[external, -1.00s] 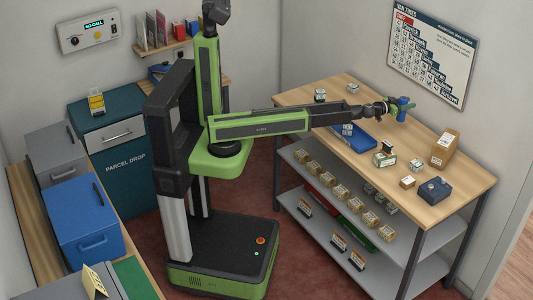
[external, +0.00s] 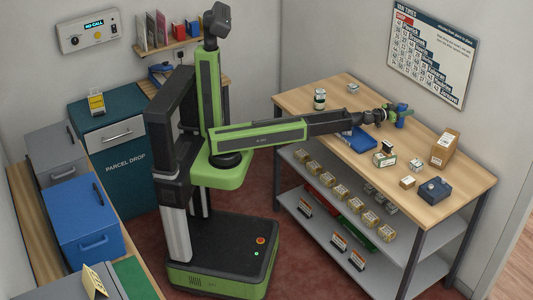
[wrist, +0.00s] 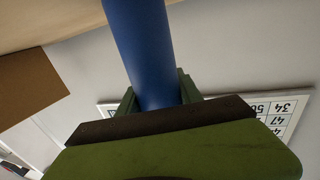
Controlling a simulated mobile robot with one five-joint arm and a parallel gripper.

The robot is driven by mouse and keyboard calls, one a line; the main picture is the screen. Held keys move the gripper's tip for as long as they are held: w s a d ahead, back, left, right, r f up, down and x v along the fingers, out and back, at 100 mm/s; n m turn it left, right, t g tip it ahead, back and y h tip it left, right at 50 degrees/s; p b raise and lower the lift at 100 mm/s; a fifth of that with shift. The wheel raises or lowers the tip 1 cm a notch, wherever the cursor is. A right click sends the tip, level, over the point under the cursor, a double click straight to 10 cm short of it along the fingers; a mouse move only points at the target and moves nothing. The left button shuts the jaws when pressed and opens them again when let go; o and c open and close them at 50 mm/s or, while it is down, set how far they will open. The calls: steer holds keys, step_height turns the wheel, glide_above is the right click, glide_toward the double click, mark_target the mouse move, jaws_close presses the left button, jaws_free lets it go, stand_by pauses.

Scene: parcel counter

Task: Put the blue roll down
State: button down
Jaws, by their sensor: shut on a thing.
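The blue roll (external: 401,122) is in my gripper (external: 399,109) above the far part of the wooden table (external: 451,206), near the wall. In the wrist view the blue roll (wrist: 140,45) stands between the two green fingers of my gripper (wrist: 158,95), which are shut on it. The roll reaches toward the tabletop (wrist: 60,20) at the top of that picture. Whether its lower end touches the wood cannot be told. The arm is stretched out over the table.
A tall cardboard box (external: 445,148) stands right of the roll, and its brown side (wrist: 28,88) shows in the wrist view. A blue tray (external: 357,141), small boxes (external: 385,158) and a dark blue box (external: 434,190) are nearer the front. The wall chart (external: 432,55) is behind.

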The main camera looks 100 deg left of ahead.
steer(key=c, duration=1.3)
jaws_free()
steer(key=shift+f, duration=0.2)
steer(key=o, duration=0.5)
steer(key=shift+r, duration=0.1)
steer(key=shift+r, duration=0.1)
steer(key=v, duration=0.7)
steer(key=shift+s+d, duration=0.15)
steer(key=shift+s, duration=0.1)
